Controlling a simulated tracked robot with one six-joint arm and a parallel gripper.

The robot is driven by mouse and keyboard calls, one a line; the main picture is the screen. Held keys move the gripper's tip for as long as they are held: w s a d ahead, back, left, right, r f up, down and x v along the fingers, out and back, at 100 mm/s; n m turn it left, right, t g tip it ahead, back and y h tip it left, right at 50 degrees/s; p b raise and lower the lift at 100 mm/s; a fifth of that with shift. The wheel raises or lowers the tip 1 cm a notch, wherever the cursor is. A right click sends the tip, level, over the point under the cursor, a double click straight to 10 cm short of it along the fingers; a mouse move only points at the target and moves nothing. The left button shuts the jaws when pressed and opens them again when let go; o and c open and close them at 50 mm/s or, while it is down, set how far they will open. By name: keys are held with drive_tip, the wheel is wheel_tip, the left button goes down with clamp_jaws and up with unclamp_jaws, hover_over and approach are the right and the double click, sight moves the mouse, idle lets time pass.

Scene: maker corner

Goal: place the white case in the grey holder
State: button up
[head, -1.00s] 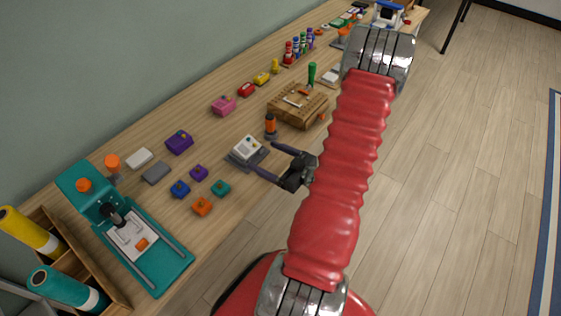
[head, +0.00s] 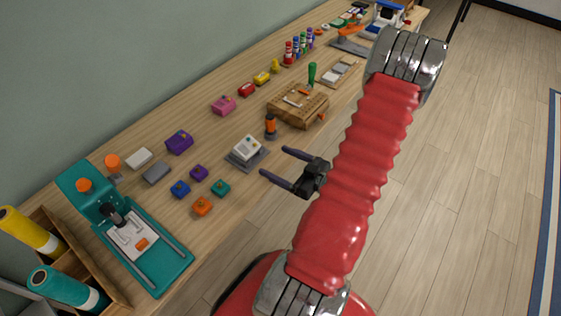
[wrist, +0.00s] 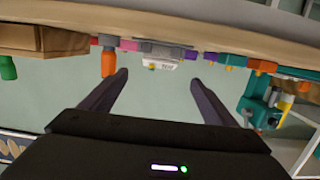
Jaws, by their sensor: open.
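The white case (head: 246,145) sits in the grey holder (head: 248,160) near the front edge of the bench, leaning back at a tilt. In the wrist view, which is upside down, the white case (wrist: 160,66) shows against the grey holder (wrist: 168,50), between and beyond the fingertips. Nothing is between the fingers. How deep the case sits in the holder cannot be made out.
An orange-topped dark post (head: 270,126) stands just behind the holder. A wooden box (head: 299,105) is farther along the bench. Small coloured cases (head: 199,173) lie left of the holder, and a teal press (head: 145,255) stands at the near left. The floor on the right is clear.

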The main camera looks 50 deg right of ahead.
idle(0.3)
drive_tip(key=shift+w+d+g, duration=0.2)
drive_tip(key=shift+w+g, duration=0.1)
drive_tip(key=shift+w, duration=0.3)
drive_tip(key=w+g, duration=0.1)
drive_tip(key=w+d+r+n, duration=0.1)
drive_tip(key=w, duration=0.1)
drive_tip(key=w+g+h, duration=0.1)
drive_tip(key=shift+w+d+r+n+g, duration=0.2)
drive_tip(key=shift+w+d+n+g, duration=0.1)
drive_tip(key=shift+w+d, duration=0.05)
drive_tip(key=w+a+r+m+g+h, duration=0.1)
drive_tip(key=w+a+r+g+h, duration=0.15)
drive_tip(key=r, duration=0.45)
drive_tip(key=w+a+r+g+h, duration=0.2)
drive_tip(key=w+a+r, duration=0.15)
drive_tip(key=r, duration=0.35)
drive_tip(key=s+a+r+g+y, duration=0.1)
drive_tip(key=s+a+r, duration=0.2)
drive_tip(key=a, duration=0.6)
drive_tip(key=s+a+r+g+y, duration=0.1)
drive_tip(key=s+a+r, duration=0.3)
drive_tip(key=a, duration=0.5)
drive_tip(key=s+a+r+m+g+y, duration=0.1)
drive_tip(key=s+a+r+y, duration=0.2)
drive_tip(key=s+a, duration=0.3)
drive_tip(key=a, duration=0.3)
drive_tip(key=shift+s+a+r, duration=0.2)
drive_tip(key=shift+s+a, duration=0.2)
